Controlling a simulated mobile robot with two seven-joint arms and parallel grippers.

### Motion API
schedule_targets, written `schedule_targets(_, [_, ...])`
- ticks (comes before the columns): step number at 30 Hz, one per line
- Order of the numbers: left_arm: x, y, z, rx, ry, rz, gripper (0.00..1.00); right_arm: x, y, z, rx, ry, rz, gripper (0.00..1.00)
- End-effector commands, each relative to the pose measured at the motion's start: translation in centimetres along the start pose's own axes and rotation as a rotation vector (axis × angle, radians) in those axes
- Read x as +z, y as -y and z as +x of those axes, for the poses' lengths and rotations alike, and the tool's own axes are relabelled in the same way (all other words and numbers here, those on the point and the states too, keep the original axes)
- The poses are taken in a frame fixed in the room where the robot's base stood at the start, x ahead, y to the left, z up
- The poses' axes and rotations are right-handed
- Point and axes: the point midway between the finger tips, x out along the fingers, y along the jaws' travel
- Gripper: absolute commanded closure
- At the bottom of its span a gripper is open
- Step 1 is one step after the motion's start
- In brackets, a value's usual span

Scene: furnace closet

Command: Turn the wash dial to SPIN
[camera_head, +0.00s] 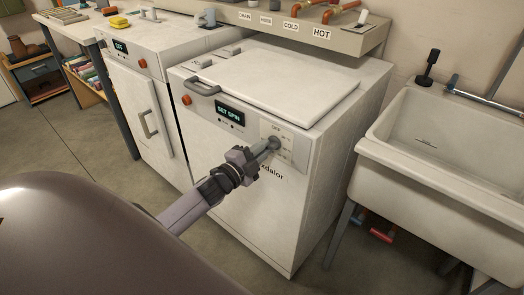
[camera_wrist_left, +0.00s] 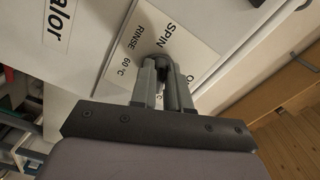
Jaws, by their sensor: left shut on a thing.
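The white washer (camera_head: 240,170) stands in the middle of the head view, with a dial plate (camera_head: 287,135) at the upper right of its front. Its display (camera_head: 229,112) reads SET SPIN. In the wrist view the plate (camera_wrist_left: 192,47) shows SPIN, RINSE and 60°C labels, and part of a further label is cut off by the gripper. My left gripper (camera_head: 270,146) is at the plate, its fingers (camera_wrist_left: 165,72) shut on the grey dial (camera_wrist_left: 165,52). The fingers hide most of the dial, so its pointer cannot be read. My right gripper is not in view.
A second white appliance (camera_head: 150,100) with a display reading OFF stands to the left. A sink (camera_head: 430,150) is at the right. A shelf with labelled valves (camera_head: 292,25) is above the washer. The floor (camera_head: 60,130) at the left is open.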

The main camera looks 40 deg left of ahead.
Motion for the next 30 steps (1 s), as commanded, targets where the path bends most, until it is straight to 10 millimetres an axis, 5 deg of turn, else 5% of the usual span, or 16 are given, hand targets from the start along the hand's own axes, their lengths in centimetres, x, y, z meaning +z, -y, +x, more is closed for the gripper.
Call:
schedule_targets(20, [0.04,-0.02,-0.03,0.002,0.001,0.058,1.0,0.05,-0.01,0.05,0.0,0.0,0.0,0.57])
schedule_targets(21, [0.04,-0.01,-0.03,0.002,0.001,0.058,0.71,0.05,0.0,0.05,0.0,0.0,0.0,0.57])
schedule_targets(22, [0.04,-0.01,-0.03,0.002,0.001,0.058,0.61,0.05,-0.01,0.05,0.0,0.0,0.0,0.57])
schedule_targets(30, [0.02,0.03,-0.02,0.001,0.0,0.055,0.58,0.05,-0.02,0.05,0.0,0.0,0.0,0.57])
